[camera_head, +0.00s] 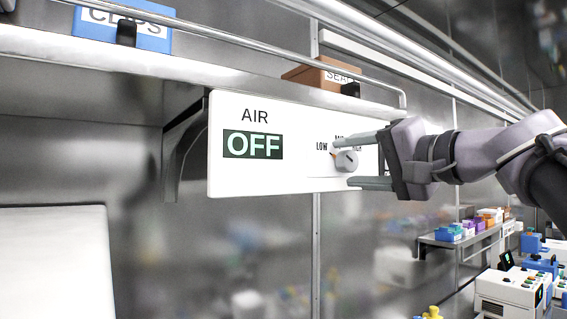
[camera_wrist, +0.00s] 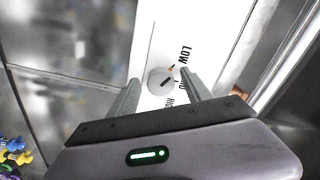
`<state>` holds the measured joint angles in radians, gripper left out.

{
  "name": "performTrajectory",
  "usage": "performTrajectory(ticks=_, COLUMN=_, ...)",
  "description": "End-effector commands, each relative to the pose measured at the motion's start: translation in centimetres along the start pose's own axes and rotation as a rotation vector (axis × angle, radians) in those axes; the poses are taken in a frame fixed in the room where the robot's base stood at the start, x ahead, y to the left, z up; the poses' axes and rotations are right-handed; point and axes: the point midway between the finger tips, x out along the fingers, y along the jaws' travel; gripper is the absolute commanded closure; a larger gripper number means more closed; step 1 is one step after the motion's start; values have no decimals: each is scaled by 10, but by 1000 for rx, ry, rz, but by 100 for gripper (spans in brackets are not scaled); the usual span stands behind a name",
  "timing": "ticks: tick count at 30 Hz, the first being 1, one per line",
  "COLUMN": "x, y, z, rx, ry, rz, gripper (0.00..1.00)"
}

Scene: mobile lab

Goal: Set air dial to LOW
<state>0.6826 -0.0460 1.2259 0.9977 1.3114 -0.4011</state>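The white AIR panel (camera_head: 295,176) hangs under the shelf. Its green display (camera_head: 252,145) reads OFF. The round grey dial (camera_head: 346,161) sits at the panel's right part, with LOW printed to its left; a finger partly covers the other labels. My gripper (camera_head: 342,163) reaches in from the right with its fingers apart, one above and one below the dial. In the wrist view the dial (camera_wrist: 160,80) lies between the open fingertips, with a dark pointer line and a small orange mark at its edge. I cannot tell whether either finger touches it.
A metal shelf (camera_head: 90,52) with a rail runs above the panel. It holds a blue CLIPS box (camera_head: 125,24) and a brown SEALS box (camera_head: 318,77). A dark bracket (camera_head: 184,150) stands at the panel's left. Lab devices (camera_head: 510,290) are at the lower right.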

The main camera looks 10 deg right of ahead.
Motion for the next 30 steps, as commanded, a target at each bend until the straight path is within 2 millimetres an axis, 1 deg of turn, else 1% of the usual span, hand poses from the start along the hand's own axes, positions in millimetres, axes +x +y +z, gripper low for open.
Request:
performTrajectory(ticks=6, x=-2, y=0, z=0, rx=0, ry=1, rz=0, gripper=43)
performTrajectory(ticks=9, x=-13, y=0, z=-1, rx=0, ry=3, rz=2, gripper=43)
performTrajectory(ticks=11, x=-26, y=0, z=-1, rx=0, ry=5, rz=2, gripper=43)
performTrajectory(ticks=17, x=-85, y=0, z=-2, rx=1, ry=8, rz=4, gripper=43)
performTrajectory(ticks=18, x=-97, y=0, z=-2, rx=1, ry=9, rz=4, gripper=43)
performTrajectory(ticks=21, x=-125, y=0, z=-2, rx=1, ry=8, rz=4, gripper=43)
performTrajectory(ticks=24, x=-148, y=0, z=-2, rx=1, ry=7, rz=2, gripper=43)
performTrajectory(ticks=27, x=-164, y=0, z=-1, rx=0, ry=4, rz=2, gripper=43)
performTrajectory(ticks=30, x=-172, y=0, z=0, rx=1, ry=2, rz=1, gripper=43)
